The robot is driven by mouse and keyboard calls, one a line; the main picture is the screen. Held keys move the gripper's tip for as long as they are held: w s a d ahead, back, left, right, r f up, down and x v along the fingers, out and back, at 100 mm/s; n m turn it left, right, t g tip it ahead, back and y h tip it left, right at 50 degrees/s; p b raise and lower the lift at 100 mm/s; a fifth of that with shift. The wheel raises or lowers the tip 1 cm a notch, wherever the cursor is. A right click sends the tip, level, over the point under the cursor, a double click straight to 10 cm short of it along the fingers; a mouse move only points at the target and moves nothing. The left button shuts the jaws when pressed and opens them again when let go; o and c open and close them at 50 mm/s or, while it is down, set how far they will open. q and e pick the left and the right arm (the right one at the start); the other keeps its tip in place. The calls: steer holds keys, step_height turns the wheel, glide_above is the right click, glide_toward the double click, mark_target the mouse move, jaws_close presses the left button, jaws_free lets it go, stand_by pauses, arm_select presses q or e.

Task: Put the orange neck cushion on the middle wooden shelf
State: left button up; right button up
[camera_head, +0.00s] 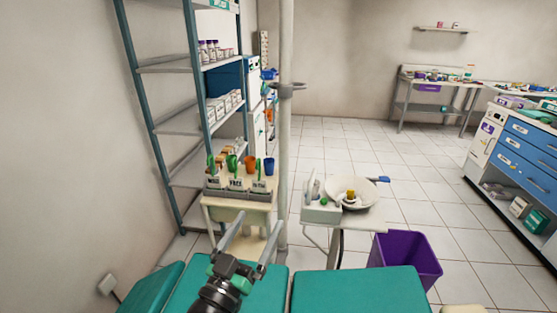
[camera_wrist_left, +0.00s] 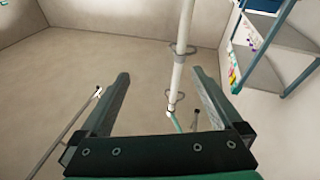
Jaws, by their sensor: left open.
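I cannot make out an orange neck cushion in either view. My left gripper (camera_head: 251,238) is open and empty, above the edge of the green dental chair (camera_head: 215,290) and in front of the small cart. Its two parted fingers also show in the left wrist view (camera_wrist_left: 160,76), with nothing between them but wall and a pale pole farther off. A small cart (camera_head: 236,203) with a pale wood-coloured top and a lower level stands beyond the gripper. I cannot tell which surface is the middle wooden shelf. My right gripper is not in view.
A metal rack (camera_head: 165,131) with bottles and boxes stands at the left wall. A white pole (camera_head: 285,130) rises beside the cart. A basin (camera_head: 350,195) and purple bin (camera_head: 405,257) are right of it. The tiled floor behind is open.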

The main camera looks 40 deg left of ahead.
arm_select(q)
steer(key=s+d+r+m+t+h, duration=0.2)
steer(key=d+r+h, duration=0.1)
steer(key=r, duration=0.7)
steer(key=s+d+r+m+t+h, duration=0.2)
steer(key=d+r, duration=0.4)
steer(key=r, duration=0.4)
steer(key=s+d+r+m+t+h, duration=0.2)
steer(key=s+d+r+t+h, duration=0.1)
steer(key=r, duration=0.8)
steer(key=shift+s+d+t+h, duration=0.35)
steer(key=shift+d+t+h, duration=0.05)
steer(key=shift+d, duration=0.3)
steer(key=shift+r, duration=0.1)
